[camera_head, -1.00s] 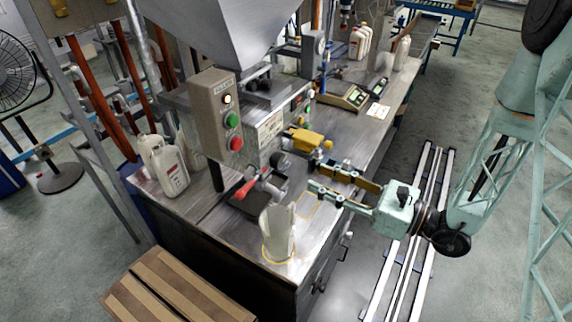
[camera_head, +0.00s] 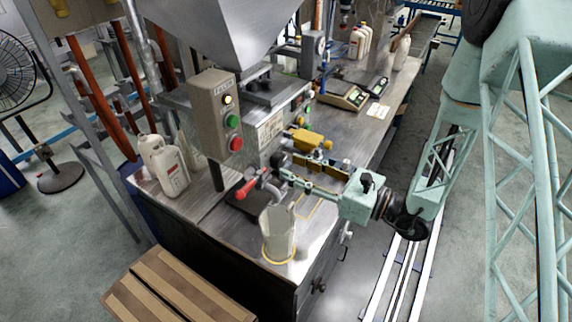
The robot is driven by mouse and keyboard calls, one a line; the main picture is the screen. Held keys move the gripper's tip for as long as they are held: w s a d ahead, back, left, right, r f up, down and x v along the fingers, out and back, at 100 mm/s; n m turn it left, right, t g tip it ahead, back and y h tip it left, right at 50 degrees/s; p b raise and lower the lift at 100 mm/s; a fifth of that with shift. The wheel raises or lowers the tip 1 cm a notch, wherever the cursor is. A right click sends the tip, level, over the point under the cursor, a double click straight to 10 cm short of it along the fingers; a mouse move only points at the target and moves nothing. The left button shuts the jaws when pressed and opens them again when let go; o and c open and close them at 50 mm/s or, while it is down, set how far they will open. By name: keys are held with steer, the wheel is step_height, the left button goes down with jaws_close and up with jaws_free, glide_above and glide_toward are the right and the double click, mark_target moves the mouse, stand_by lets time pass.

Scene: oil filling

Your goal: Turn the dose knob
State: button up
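The dose knob (camera_head: 277,160) is a dark round knob on the front of the filling machine, above the red-handled spout. My gripper (camera_head: 287,164) reaches in from the right with its two long fingers spread apart. The fingertips are at the knob's right side, one higher and one lower. The tips overlap the knob in this view, and I cannot tell whether they touch it. Nothing shows held between the fingers.
A red lever (camera_head: 247,187) sits on the spout just left of the knob. A yellow part (camera_head: 312,139) sticks out behind the fingers. White jugs (camera_head: 170,172) stand at the left. A control box (camera_head: 215,115) hangs above.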

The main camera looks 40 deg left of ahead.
mark_target(282, 163)
steer(key=shift+s+a, duration=0.1)
steer(key=shift+a, duration=1.45)
steer(key=c, duration=0.6)
steer(key=shift+o, duration=0.2)
